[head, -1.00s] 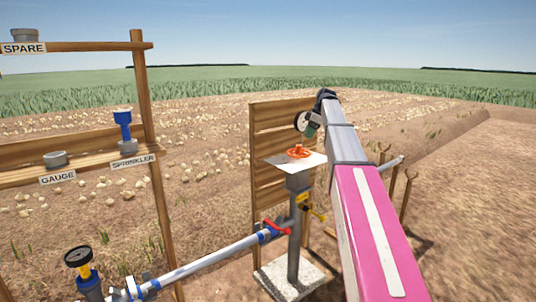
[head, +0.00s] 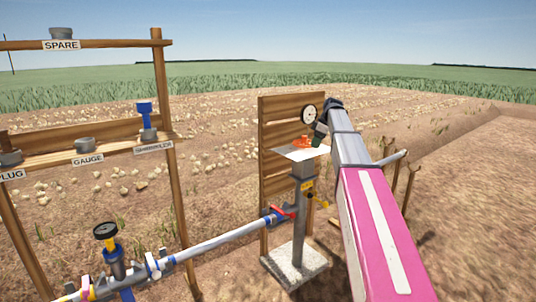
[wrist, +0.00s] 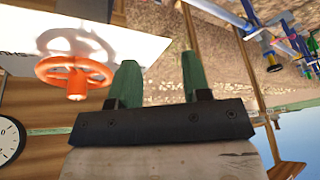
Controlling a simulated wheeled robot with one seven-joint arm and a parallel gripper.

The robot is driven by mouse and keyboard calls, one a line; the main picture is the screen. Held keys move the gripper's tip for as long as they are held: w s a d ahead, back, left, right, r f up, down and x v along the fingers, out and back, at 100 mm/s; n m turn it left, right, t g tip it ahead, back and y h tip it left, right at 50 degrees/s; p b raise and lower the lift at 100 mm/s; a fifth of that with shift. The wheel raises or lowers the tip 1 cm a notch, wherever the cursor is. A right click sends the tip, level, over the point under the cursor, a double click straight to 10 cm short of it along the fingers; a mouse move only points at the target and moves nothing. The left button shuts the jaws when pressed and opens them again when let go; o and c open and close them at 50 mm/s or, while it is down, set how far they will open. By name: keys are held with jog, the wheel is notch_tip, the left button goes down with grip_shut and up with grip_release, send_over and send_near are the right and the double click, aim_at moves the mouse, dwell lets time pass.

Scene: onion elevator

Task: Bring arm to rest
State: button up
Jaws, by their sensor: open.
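My arm reaches forward from the lower right in the head view. My gripper (head: 320,133) is at its far end, beside the orange handwheel. In the wrist view my gripper (wrist: 158,82) shows two green fingers, spread apart with nothing between them. The orange handwheel (head: 303,143) sits above a white plate (head: 290,153) on a grey post. In the wrist view the handwheel (wrist: 75,70) is left of the fingers and outside them. I cannot tell the exact gap between them.
A wooden board (head: 280,120) with a round dial (head: 309,114) stands behind the post. A wooden rack (head: 172,200) stands at left. Forked wooden stakes (head: 411,190) stand right of my arm.

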jog(key=s+a+f+m+h, duration=0.1)
jog(key=s+f+m, duration=0.6)
jog(key=s+f, duration=1)
jog(key=s+a+f+m+h, duration=0.2)
jog(key=s+f+m, duration=0.5)
jog(key=s+f, duration=1)
notch_tip(320, 180, down, 4)
jog(key=shift+s+r+g+h, duration=0.1)
jog(key=shift+s+g+h, duration=0.2)
jog(key=shift+h, duration=0.3)
jog(key=shift+a, duration=0.1)
